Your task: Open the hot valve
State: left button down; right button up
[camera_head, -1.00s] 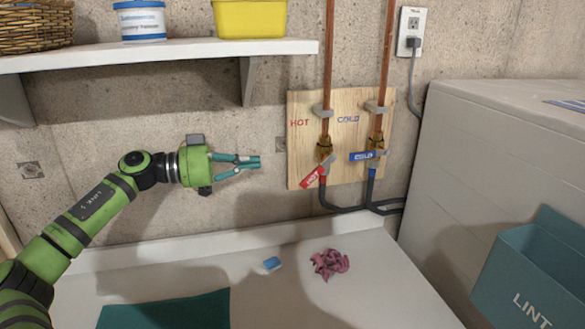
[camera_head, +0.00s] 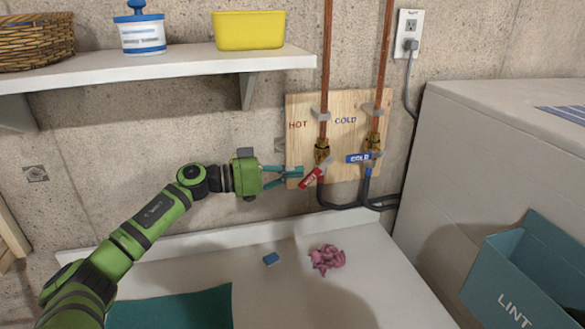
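The hot valve has a red lever (camera_head: 311,178) that slants down to the left from its brass body (camera_head: 321,153), under the word HOT on a wooden panel (camera_head: 343,108). The cold valve has a blue lever (camera_head: 359,157) that lies about level. My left gripper (camera_head: 299,173) is just left of the red lever, its teal fingers pointing right toward the lever's lower end. The fingers look parted at their base, but their tips lie close together beside the lever. I cannot tell whether they touch it. My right gripper is not in view.
A white shelf (camera_head: 160,68) with a basket, a tub and a yellow bin hangs above my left arm. A white machine (camera_head: 490,160) and a teal LINT bin (camera_head: 530,275) stand at the right.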

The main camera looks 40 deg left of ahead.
aim_at(302, 189)
pick_arm(q)
jog(key=shift+f, duration=0.1)
dwell(0.3)
jog(key=shift+f+t+b, duration=0.3)
jog(key=shift+b, duration=0.35)
jog(key=shift+d+f+h, duration=0.1)
jog(key=shift+h, duration=0.2)
jog(key=f+t+h+b, duration=0.1)
jog(key=b, duration=0.2)
jog(key=w+d+f+t+h+b, duration=0.1)
jog(key=t+b, duration=0.1)
jog(key=b, duration=0.1)
jog(key=f+t+h+b, duration=0.1)
jog(key=f+b, duration=0.1)
jog(key=b, duration=0.1)
jog(key=shift+w+d+t+h, duration=0.2)
jog(key=shift+w+t+h, duration=0.1)
jog(key=shift+w, duration=0.05)
jog(key=shift+w+d+b, duration=0.1)
jog(key=shift+w+b, duration=0.1)
jog(key=shift+b, duration=0.3)
jog(key=shift+w+d+f+h, duration=0.25)
jog(key=shift+w+d+h, duration=0.05)
jog(key=shift+w+d, duration=0.05)
jog(key=shift+w+d+f, duration=0.1)
jog(key=shift+w+d, duration=0.05)
jog(key=shift+w, duration=0.05)
